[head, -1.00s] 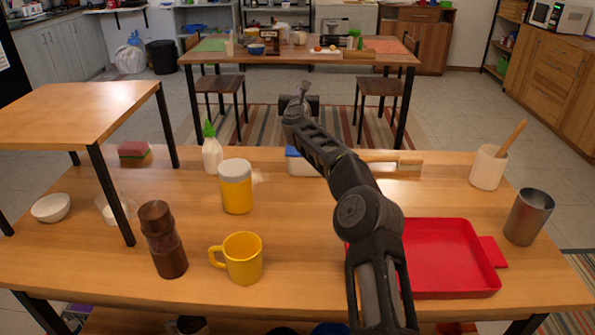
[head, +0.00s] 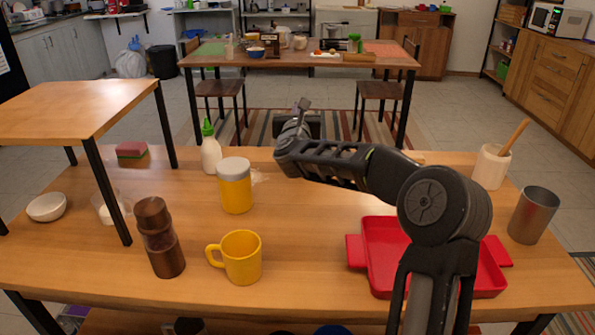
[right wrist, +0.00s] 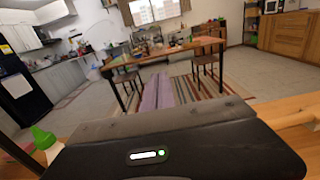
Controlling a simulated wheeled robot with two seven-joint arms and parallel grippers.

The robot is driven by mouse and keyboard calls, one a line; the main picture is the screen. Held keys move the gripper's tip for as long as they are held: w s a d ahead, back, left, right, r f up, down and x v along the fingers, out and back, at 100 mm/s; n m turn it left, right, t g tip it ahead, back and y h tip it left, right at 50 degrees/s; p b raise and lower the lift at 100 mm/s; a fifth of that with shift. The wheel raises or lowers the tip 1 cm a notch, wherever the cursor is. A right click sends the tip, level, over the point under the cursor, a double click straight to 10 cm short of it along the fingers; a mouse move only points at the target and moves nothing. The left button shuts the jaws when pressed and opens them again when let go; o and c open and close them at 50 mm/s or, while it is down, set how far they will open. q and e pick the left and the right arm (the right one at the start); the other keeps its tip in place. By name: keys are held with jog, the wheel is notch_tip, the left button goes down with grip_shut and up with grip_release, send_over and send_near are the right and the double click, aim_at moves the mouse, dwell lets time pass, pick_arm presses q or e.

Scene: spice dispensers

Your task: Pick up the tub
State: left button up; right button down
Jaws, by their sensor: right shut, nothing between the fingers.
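I cannot tell for certain which container is the tub. A yellow jar with a whitish top (head: 235,187) stands upright mid-table in the head view. A white container with a blue lid, seen earlier behind my arm, is now hidden by it. My right gripper (head: 304,104) is shut and empty, beyond the far edge of the table in the picture, touching no container that I can see. In the right wrist view its dark body fills the bottom. My left gripper is not in view.
A white bottle with green cap (head: 211,150), yellow mug (head: 242,258), pepper mill (head: 158,240), red tray (head: 388,262), metal cup (head: 532,215) and utensil pot (head: 491,168) stand around the table. A raised wooden shelf (head: 70,110) is at left.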

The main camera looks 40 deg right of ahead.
jog(key=f+v, duration=0.1)
jog(key=v, duration=0.6)
notch_tip(320, 180, down, 14)
jog(key=shift+w+f+b, duration=0.1)
jog(key=shift+f+b, duration=0.1)
jog(key=shift+b, duration=0.65)
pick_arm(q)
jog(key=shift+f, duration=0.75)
pick_arm(e)
jog(key=shift+w+d+r, duration=0.2)
jog(key=shift+w+d, duration=0.15)
jog(key=shift+w, duration=0.05)
